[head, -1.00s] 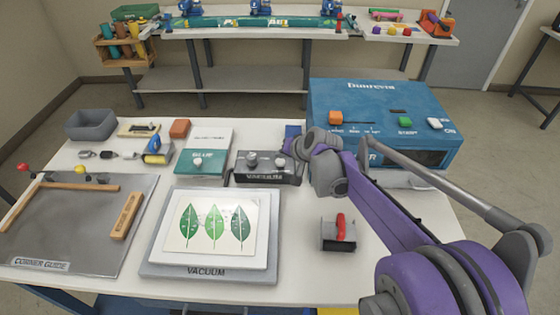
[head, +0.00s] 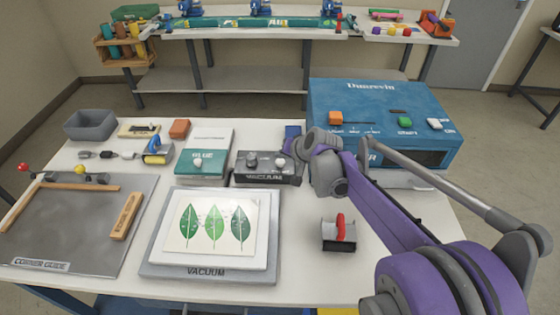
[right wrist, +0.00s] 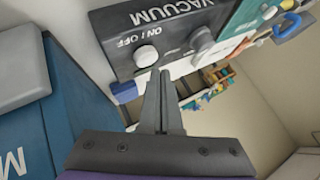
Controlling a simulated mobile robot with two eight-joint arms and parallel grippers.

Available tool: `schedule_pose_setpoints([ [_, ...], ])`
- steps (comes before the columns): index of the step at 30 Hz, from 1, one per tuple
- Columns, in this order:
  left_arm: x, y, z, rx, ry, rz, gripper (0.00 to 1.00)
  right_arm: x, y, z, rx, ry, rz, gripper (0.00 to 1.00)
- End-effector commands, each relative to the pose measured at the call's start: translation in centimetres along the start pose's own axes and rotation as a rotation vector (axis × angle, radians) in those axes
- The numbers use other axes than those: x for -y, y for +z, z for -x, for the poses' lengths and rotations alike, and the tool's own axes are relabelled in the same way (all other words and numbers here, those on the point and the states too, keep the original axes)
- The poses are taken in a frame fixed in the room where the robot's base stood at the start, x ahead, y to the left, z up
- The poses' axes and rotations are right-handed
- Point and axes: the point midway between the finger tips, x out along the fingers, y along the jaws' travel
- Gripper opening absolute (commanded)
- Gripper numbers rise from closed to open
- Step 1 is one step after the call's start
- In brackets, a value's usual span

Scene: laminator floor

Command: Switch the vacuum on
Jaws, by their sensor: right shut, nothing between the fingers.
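The vacuum control box (head: 266,179) is dark grey and stands behind the vacuum board (head: 206,272), which bears a framed sheet with three green leaves. My left gripper is out of view.
A red-handled tool (head: 340,231) sits right of the board. The corner guide plate (head: 70,225) fills the left side.

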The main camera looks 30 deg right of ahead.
Motion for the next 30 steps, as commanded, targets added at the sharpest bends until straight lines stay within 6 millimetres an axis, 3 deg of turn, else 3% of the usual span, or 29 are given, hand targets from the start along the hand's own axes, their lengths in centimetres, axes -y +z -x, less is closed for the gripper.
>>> schedule_pose_setpoints([
  [30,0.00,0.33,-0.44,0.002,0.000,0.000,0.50,-0.45,0.46,-0.64,0.000,0.000,0.000,0.00],
])
